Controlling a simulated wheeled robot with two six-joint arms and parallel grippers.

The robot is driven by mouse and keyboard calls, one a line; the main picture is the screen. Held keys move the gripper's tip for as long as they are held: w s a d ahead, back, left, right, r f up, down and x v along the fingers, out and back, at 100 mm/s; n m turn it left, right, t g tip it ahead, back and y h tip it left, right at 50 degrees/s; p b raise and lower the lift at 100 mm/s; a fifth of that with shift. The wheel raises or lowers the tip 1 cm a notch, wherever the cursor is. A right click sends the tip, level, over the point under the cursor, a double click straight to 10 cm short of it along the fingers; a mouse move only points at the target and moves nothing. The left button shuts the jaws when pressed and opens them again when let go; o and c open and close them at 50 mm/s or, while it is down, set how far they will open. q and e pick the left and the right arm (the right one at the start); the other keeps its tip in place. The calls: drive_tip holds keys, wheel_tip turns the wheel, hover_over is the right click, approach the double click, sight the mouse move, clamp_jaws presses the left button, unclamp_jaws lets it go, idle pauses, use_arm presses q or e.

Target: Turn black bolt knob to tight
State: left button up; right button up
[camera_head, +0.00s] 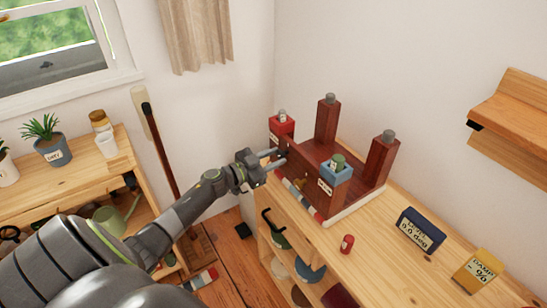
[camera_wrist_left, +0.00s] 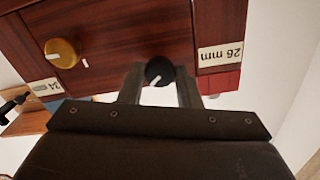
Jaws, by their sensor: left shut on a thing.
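The black bolt knob (camera_wrist_left: 160,72) sits on the front face of a dark red timber brace block (camera_wrist_left: 120,22), with a white pointer mark on it. In the wrist view it lies between the two fingers of my left gripper (camera_wrist_left: 160,88), which is shut on it. In the head view my left gripper (camera_head: 281,158) reaches the left part of the block's front, and the fingers largely hide the black knob. A brass knob (camera_wrist_left: 62,52) with a white mark is on the same face, to the left in the wrist view. My right gripper is not in view.
The block stands on a wooden shelf unit (camera_head: 385,240), with posts, a red box (camera_head: 282,125) and a blue box (camera_head: 336,171). A small red cylinder (camera_head: 347,243), a dark display (camera_head: 420,231) and a yellow card (camera_head: 478,270) stand to the right. Labels flank the face.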

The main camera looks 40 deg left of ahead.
use_arm(q)
drive_tip(key=m, duration=0.2)
drive_tip(key=shift+m, duration=0.4)
drive_tip(key=m, duration=0.3)
drive_tip(key=shift+m+b, duration=0.3)
drive_tip(key=m+b, duration=0.1)
drive_tip(key=m, duration=0.2)
drive_tip(key=shift+f+m, duration=0.1)
drive_tip(key=shift+m, duration=0.2)
drive_tip(key=m+b, duration=0.1)
drive_tip(key=m, duration=0.2)
drive_tip(key=shift+m, duration=0.4)
drive_tip(key=m+b, duration=0.3)
drive_tip(key=m, duration=0.3)
drive_tip(key=m+b, duration=0.3)
drive_tip(key=m, duration=0.2)
drive_tip(key=shift+m, duration=0.4)
drive_tip(key=o, duration=1)
drive_tip(key=shift+r, duration=0.2)
drive_tip(key=shift+c, duration=0.2)
